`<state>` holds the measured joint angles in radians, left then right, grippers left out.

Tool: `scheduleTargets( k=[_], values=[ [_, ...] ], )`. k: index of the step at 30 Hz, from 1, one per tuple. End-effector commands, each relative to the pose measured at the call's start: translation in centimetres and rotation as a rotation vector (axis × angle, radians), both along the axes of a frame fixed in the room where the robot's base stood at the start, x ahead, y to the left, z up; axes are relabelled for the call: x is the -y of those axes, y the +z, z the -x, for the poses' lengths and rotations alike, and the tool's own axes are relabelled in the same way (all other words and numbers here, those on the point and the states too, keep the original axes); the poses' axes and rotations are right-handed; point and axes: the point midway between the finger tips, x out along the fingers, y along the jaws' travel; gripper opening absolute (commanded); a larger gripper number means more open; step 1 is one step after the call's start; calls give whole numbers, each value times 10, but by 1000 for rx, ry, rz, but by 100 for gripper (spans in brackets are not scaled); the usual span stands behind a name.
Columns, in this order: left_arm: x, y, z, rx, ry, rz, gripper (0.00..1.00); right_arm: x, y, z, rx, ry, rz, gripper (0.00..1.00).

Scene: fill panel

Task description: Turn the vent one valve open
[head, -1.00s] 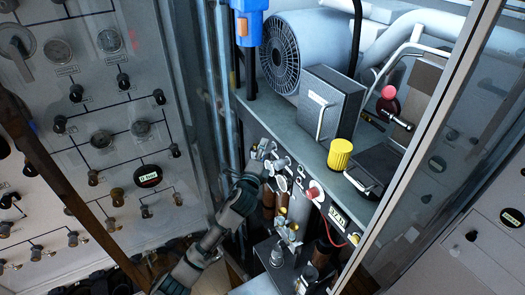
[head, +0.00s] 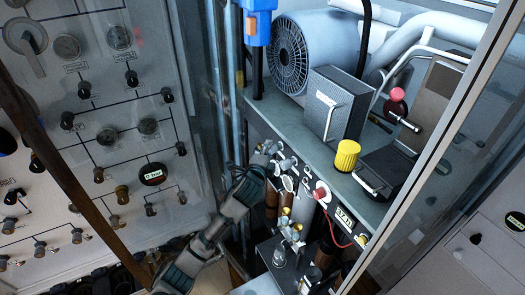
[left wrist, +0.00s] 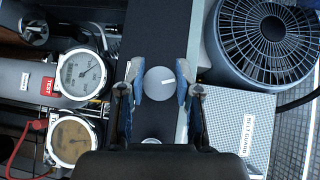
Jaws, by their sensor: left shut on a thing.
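My left gripper (left wrist: 158,88) has its two blue-grey fingers on either side of a round grey knob (left wrist: 160,83) in the left wrist view. The fingers are shut on its sides. A short white mark on the knob points right and slightly up. No label reading vent one can be read, so I cannot tell from lettering which valve this is. In the head view my left gripper (head: 264,154) reaches the front panel below the shelf edge, and the knob is hidden there. My right gripper is not in view.
Two round gauges (left wrist: 82,73) sit left of the knob, with a red TEST tag (left wrist: 48,86). A fan housing (left wrist: 268,40) and a belt guard box (left wrist: 245,125) stand close on the right. A yellow cap (head: 347,155) stands on the shelf.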

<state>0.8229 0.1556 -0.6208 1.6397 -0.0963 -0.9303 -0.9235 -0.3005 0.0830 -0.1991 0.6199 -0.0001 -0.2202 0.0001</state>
Motion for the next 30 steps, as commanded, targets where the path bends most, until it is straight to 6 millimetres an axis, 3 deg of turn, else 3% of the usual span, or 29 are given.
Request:
scheduleTargets(
  k=[15, 30],
  values=[
    [6, 1, 2, -244, -15, 166, 0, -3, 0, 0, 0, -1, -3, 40],
    [6, 2, 3, -276, -16, 191, 0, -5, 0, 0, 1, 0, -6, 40]
  ],
)
